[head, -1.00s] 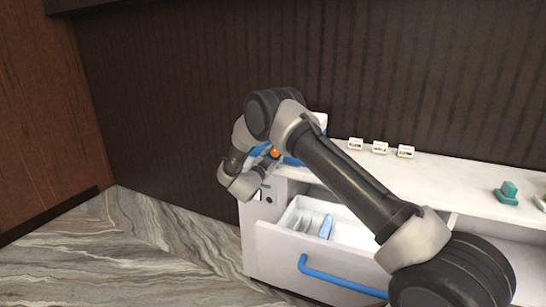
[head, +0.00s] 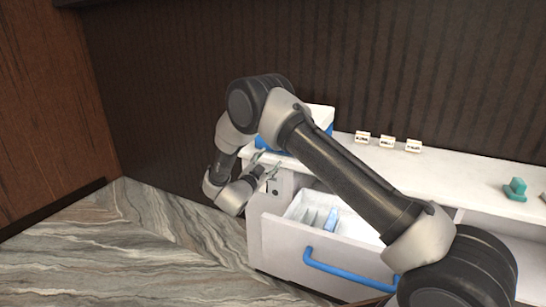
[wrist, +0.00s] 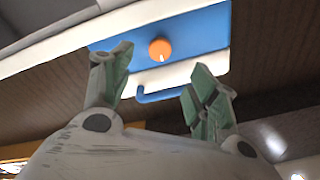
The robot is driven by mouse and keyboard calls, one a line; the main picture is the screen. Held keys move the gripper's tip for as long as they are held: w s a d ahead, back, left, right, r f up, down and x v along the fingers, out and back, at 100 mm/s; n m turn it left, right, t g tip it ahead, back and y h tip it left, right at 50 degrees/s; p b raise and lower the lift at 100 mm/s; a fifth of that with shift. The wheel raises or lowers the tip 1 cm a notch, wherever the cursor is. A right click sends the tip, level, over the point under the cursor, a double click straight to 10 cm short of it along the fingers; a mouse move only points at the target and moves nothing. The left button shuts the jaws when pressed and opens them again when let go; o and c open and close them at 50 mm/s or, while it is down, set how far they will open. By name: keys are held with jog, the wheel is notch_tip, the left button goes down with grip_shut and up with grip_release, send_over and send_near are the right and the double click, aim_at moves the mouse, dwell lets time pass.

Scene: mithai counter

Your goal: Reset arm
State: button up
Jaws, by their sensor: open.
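My gripper (head: 265,172) is at the left end of the white counter in the head view, beside a blue and white box. In the wrist view my gripper (wrist: 155,92) has its two green-padded fingers spread apart with nothing between them. Beyond the fingers is the blue face of the box (wrist: 195,35) with an orange knob (wrist: 160,49). In the head view the box (head: 321,117) is partly hidden behind my arm, and the knob does not show.
The white counter (head: 460,172) has an open drawer with a blue handle (head: 345,271); a blue item (head: 331,221) lies inside. Several small label blocks (head: 387,141) stand at the back. A green object (head: 515,189) sits at the right. Marble floor (head: 120,250) is clear at the left.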

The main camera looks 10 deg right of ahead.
jog(key=shift+s+a, duration=0.25)
jog(key=shift+s, duration=0.1)
jog(key=w+d+r+n+y, duration=0.1)
jog(key=w+r+n+y, duration=0.1)
jog(key=r+y, duration=0.35)
jog(key=w+d+r+n+y, duration=0.1)
jog(key=w+r+y, duration=0.15)
jog(key=r, duration=0.55)
jog(key=s+d+r+n+g+y, duration=0.2)
jog(key=s+d+r+n+y, duration=0.3)
jog(key=s+r, duration=0.6)
jog(key=s+d+n+g, duration=0.2)
jog(key=s+d, duration=0.3)
jog(key=s, duration=0.8)
jog(key=s+d+f+n+g+h, duration=0.1)
jog(key=s+d+g, duration=0.3)
jog(key=s, duration=0.9)
jog(key=s+d+f+n+g, duration=0.1)
jog(key=s+d, duration=0.5)
jog(key=s, duration=0.8)
jog(key=shift+d+f+n+g+h, duration=0.2)
jog(key=shift+n+g+h, duration=0.2)
jog(key=shift+n+g, duration=0.6)
